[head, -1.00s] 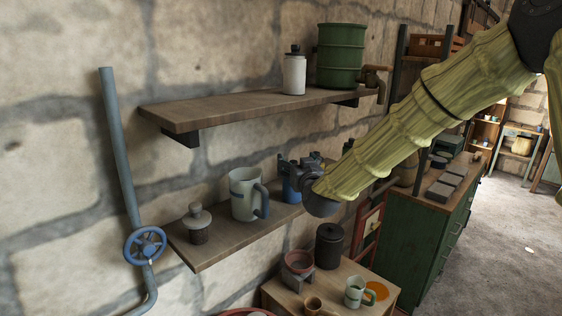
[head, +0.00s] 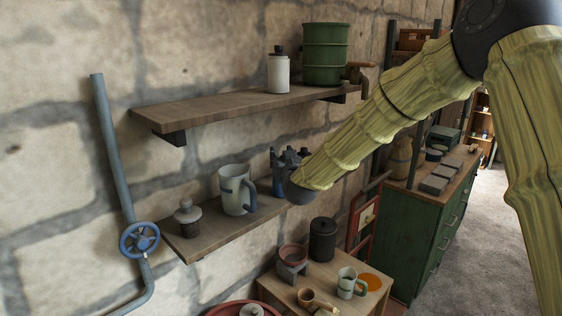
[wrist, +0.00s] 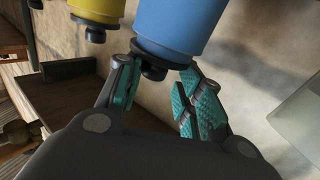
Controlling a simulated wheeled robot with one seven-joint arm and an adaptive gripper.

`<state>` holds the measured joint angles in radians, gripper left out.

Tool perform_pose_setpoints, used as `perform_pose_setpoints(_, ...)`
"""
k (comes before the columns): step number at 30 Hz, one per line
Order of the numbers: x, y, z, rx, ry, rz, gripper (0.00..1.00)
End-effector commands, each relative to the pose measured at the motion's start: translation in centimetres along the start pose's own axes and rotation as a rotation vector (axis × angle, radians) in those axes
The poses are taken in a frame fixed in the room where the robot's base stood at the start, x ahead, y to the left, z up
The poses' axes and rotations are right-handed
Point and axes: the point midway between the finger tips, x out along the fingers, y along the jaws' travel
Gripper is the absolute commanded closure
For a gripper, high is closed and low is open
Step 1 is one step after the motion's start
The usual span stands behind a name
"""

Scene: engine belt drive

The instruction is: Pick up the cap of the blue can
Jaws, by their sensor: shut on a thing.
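The blue can (wrist: 172,22) shows at the top of the wrist view, where it appears upside down. Its dark cap (wrist: 153,73) is at the can's lower end in that view and looks to be touching the can. My gripper (wrist: 154,75) has its teal finger pads on either side of the cap and is shut on it. In the head view my gripper (head: 285,163) is over the far end of the lower shelf (head: 207,240). My wrist hides most of the blue can there.
A yellow can (wrist: 96,8) with a black cap stands close to the blue can. A mug (head: 234,190) and a lidded jar (head: 188,217) stand on the lower shelf. The upper shelf (head: 215,109) overhangs, with a white bottle (head: 279,73) and a green drum (head: 325,55).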

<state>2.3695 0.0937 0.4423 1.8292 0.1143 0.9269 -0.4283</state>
Motion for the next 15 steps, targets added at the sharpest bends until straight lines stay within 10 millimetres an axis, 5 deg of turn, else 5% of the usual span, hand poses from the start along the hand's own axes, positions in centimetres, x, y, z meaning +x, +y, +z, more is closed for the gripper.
perform_pose_setpoints(15,0.0,-0.1,-1.1,-0.001,-0.003,-0.001,0.79)
